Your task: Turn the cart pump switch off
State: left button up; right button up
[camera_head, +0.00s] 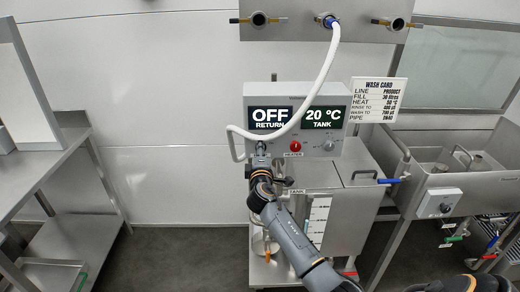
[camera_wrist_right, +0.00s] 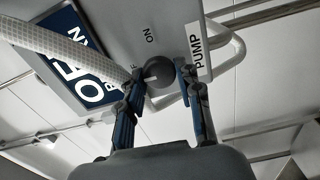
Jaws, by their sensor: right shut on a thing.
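The cart's grey control box (camera_head: 296,90) has a display reading "OFF RETURN" (camera_head: 270,118) and another reading "20 °C TANK" (camera_head: 323,117). The pump switch (camera_wrist_right: 158,72) is a round dark grey knob beside the "PUMP" label (camera_wrist_right: 197,52), with "ON" printed near it. My right gripper (camera_wrist_right: 163,80) has its two fingers on either side of this knob and is shut on it. In the head view my right gripper (camera_head: 261,152) is at the box's lower left and hides the switch. My left gripper is not in view.
A white hose (camera_head: 322,75) loops down in front of the box. A red heater button (camera_head: 295,146) and a grey dial (camera_head: 329,145) are right of the gripper. The lidded tank (camera_head: 345,200) stands below, a sink (camera_head: 440,165) at right, and a steel table (camera_head: 40,165) at left.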

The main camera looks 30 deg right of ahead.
jog(key=shift+n, duration=0.3)
jog(key=o, duration=1.1)
jog(key=shift+o, duration=0.2)
jog(key=shift+a, duration=0.1)
jog(key=v, duration=1.2)
